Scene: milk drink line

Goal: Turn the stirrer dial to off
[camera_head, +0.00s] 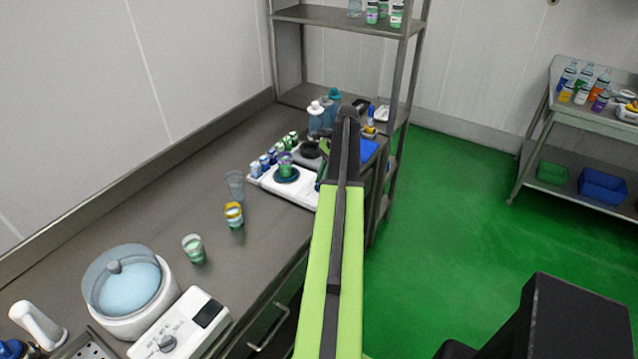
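A white flat unit (305,196) stands on the bench, with a cup of green and purple contents (285,163) on its dark round plate (286,175). My raised arm hides the right part of this unit, so I cannot see a dial there. A grey dial (166,343) shows on a white control box (185,325) at the lower left, beside a round tub of blue liquid (129,287). Its setting is too small to read, and I cannot tell whether it is the stirrer dial. My arm rises through the middle of the view; its gripper fingers are hidden behind the arm links.
Two cups (234,215) (194,249) and a clear glass (235,184) stand on the bench (165,215). Small bottles (270,160) line the unit's back. A tall shelf rack (398,95) stands behind. Open green floor (460,220) lies to the right, with a bottle cart (545,125) beyond.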

